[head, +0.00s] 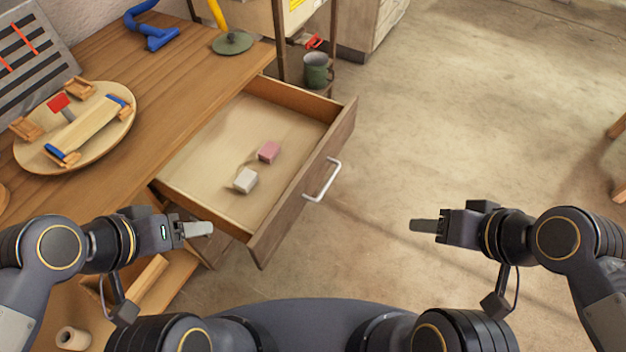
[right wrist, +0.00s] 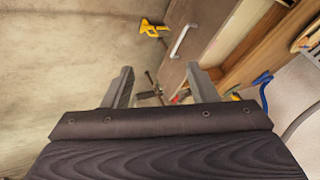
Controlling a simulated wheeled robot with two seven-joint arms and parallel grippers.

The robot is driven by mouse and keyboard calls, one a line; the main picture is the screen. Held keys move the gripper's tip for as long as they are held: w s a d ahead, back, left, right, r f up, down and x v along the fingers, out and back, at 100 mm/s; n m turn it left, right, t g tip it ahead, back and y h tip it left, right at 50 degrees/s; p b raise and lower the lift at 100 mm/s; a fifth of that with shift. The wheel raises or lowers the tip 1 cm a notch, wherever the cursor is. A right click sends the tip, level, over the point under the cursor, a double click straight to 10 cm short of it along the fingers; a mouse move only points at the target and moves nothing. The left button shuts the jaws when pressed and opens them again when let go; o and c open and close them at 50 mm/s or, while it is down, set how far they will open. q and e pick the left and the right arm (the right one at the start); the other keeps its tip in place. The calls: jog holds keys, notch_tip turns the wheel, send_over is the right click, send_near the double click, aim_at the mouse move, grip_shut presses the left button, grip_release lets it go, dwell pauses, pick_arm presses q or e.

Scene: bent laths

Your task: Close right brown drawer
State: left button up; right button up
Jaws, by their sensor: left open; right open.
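The brown drawer (head: 303,190) is pulled out from the wooden workbench in the head view. Its silver bar handle (head: 323,181) is on the front panel, facing right. A pink block (head: 268,152) and a white block (head: 245,181) lie inside. My left gripper (head: 212,229) is near the drawer's lower front corner, apart from the handle; it is open. My right gripper (head: 412,225) is open and empty over the floor, to the right of the handle. In the right wrist view the drawer front (right wrist: 190,48) and handle (right wrist: 179,40) show beyond the open fingers (right wrist: 160,88).
The workbench top (head: 180,65) holds a round wooden board (head: 118,128) with a clamped piece, a blue clamp (head: 150,28) and a green lamp base (head: 232,43). Floor (head: 440,130) to the right is clear.

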jog(key=shift+w+a+f+m, duration=0.2)
jog(key=shift+w+m, duration=0.05)
jog(key=shift+m, duration=0.05)
jog(key=shift+c, duration=1.2)
jog(key=w+a+f+m+y+b, duration=0.1)
jog(key=w+m, duration=0.2)
jog(key=w+f+m+g+y+b, duration=0.1)
jog(key=w+f+m, duration=0.1)
jog(key=w+m, duration=0.1)
jog(key=w+a+f+m+y+b, duration=0.1)
jog(key=w+f+m+y, duration=0.1)
jog(key=w+m, duration=0.1)
jog(key=shift+a+f+g, duration=0.2)
jog(key=shift+a+g, duration=0.1)
jog(key=shift+a, duration=0.05)
grip_shut()
jog(key=w+d+f+m+y+b, duration=0.1)
jog(key=w+d+f+m+b, duration=0.15)
jog(key=w+f+m, duration=0.9)
jog(key=w+a+f+m+t+b, duration=0.1)
jog(key=w+a+f+b, duration=0.1)
jog(key=w+a+f, duration=0.2)
jog(key=shift+a+f, duration=1.55)
jog(key=shift+a, duration=1.95)
